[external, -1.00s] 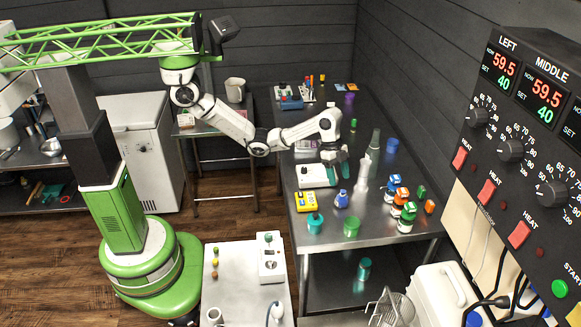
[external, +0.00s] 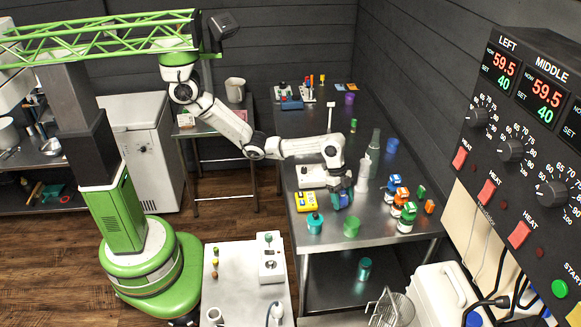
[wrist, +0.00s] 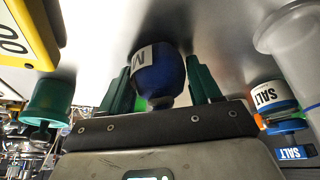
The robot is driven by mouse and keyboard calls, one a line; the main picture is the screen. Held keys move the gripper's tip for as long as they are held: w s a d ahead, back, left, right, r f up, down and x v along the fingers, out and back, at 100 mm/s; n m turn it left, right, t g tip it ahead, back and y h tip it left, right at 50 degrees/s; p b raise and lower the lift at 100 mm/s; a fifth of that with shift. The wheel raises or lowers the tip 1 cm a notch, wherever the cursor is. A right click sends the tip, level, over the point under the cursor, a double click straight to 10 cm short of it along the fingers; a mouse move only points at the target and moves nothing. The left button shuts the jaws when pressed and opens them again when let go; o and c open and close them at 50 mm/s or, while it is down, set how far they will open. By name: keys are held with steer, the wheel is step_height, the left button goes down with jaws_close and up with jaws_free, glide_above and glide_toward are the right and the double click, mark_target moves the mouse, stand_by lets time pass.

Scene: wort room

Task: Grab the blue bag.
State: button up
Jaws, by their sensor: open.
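The blue bag (wrist: 158,76) shows in the wrist view as a rounded dark blue thing with a white label bearing a dark letter. It stands between the two green fingers of my gripper (wrist: 163,68), with visible gaps on both sides. My gripper is open around it. In the external view my gripper (external: 341,197) points down at the steel table (external: 376,232), and its fingers and hand mostly hide the bag. The bag appears to rest on the table.
A yellow meter (external: 305,201), a teal jar (external: 315,223) and a green jar (external: 351,228) stand nearby. A clear bottle (external: 363,178) is close behind on the right. Several salt bottles, among them an orange-topped one (external: 406,218), stand further right.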

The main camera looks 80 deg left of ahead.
steer(key=c, duration=0.7)
steer(key=shift+c, duration=0.2)
steer(key=shift+r, duration=0.15)
steer(key=shift+r, duration=0.25)
step_height(320, 180, up, 2)
steer(key=shift+b, duration=0.4)
steer(key=s+a+r+p, duration=0.2)
steer(key=s+a+r, duration=0.1)
steer(key=s+r, duration=0.7)
steer(key=s, duration=0.3)
steer(key=shift+s+a+r, duration=0.15)
steer(key=shift+s+a, duration=0.15)
steer(key=shift+a, duration=0.05)
